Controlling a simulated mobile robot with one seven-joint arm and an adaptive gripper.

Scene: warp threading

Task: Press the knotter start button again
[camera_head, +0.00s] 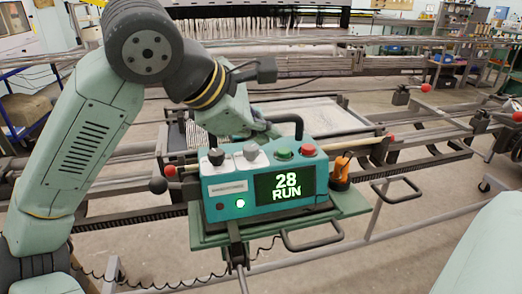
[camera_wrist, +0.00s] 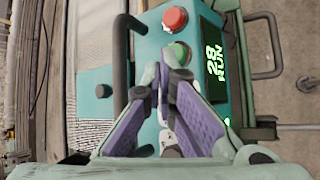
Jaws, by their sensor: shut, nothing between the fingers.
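The knotter control box (camera_head: 225,207) is teal, with a dark screen (camera_head: 278,186) reading "28 RUN" in green. The green button (camera_head: 283,153) is on its top, left of the red button (camera_head: 308,150). In the wrist view the green button (camera_wrist: 181,52) shows just past my fingertips, with the red button (camera_wrist: 174,19) beyond it. My gripper (camera_wrist: 164,72) is shut and empty, its tips close to the green button. Whether they touch it I cannot tell. In the head view the gripper is at the back of the box, its tips unclear.
A green lamp (camera_head: 240,203) is lit on the box front. A dark handle (camera_head: 288,122) rises behind the buttons. An orange object (camera_head: 340,172) stands right of the box. Frame rails (camera_head: 420,143) surround it.

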